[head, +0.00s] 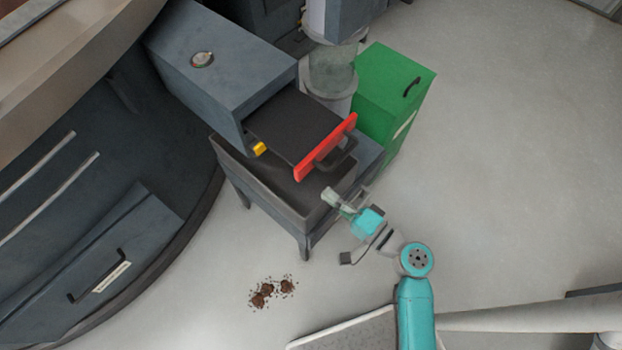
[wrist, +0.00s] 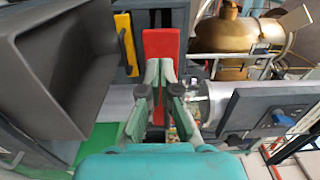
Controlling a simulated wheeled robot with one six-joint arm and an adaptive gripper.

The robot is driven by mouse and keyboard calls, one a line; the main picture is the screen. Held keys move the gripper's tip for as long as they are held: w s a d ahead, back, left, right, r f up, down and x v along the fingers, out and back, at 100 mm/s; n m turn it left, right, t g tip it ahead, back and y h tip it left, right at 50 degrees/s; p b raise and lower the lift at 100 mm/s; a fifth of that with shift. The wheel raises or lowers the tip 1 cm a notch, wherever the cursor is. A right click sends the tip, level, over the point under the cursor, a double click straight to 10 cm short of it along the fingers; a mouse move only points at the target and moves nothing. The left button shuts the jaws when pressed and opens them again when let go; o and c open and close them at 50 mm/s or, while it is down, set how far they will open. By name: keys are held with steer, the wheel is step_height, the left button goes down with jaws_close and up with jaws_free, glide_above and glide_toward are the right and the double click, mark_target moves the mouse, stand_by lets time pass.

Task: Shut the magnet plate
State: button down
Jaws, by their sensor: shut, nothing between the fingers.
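The magnet plate is a dark flat slab (head: 294,124) with a red front (head: 328,150) and a dark handle on its outer face. It stands out of the blue-grey housing (head: 222,62) in the head view, so it is open. In the wrist view the red front (wrist: 161,44) is upright just beyond the fingertips. My gripper (head: 329,195) is just in front of and below the red front in the head view. It also shows in the wrist view (wrist: 159,72), shut and empty. I cannot tell whether the fingertips touch the red front.
A dark tray (head: 232,150) on legs lies under the plate. A yellow block (head: 259,149) sits by the housing opening. A green cabinet (head: 392,85) and a clear pipe (head: 333,72) stand behind. Brown crumbs (head: 268,292) lie on the floor.

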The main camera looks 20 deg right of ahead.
steer(key=shift+x, duration=3.35)
steer(key=x, duration=2)
steer(key=shift+r, duration=0.2)
steer(key=shift+s+d+f, duration=0.15)
steer(key=shift+s+d, duration=0.05)
steer(key=shift+s, duration=0.05)
glide_toward(256, 137)
steer(key=shift+s+d+r, duration=0.15)
steer(key=shift+s, duration=0.3)
steer(key=shift+s+d+r, duration=0.1)
steer(key=shift+s+d, duration=0.05)
steer(key=shift+s, duration=0.3)
